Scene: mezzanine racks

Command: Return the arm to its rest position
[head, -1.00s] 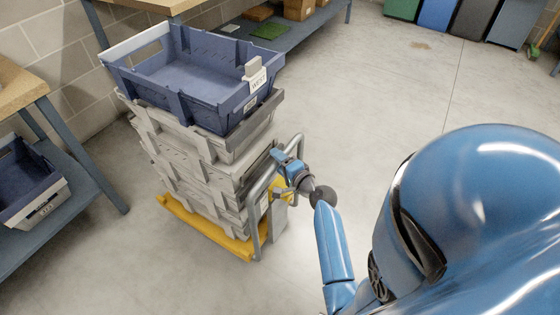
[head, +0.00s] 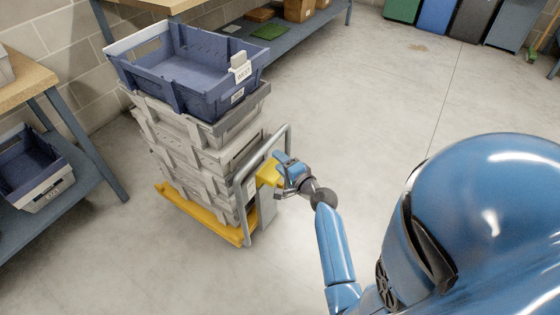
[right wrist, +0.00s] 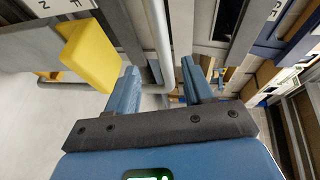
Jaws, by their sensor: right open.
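My right gripper (head: 283,166) is beside the grey tubular handle (head: 240,190) of a yellow-based trolley (head: 205,218), close to a yellow block (head: 267,174) on it. In the right wrist view the two blue fingers (right wrist: 160,84) are apart, with nothing clamped between them. A grey tube (right wrist: 157,35) shows between them, and I cannot tell its depth. The yellow block (right wrist: 90,55) is left of the fingers. My right arm reaches forward from my blue body. My left arm and gripper are not in view.
The trolley carries stacked grey crates (head: 205,150) with a blue labelled crate (head: 180,85) on top. A workbench (head: 25,75) with a tote (head: 35,195) beneath stands left. A rear bench has a lower shelf (head: 290,40). Open floor (head: 360,90) lies right of the trolley.

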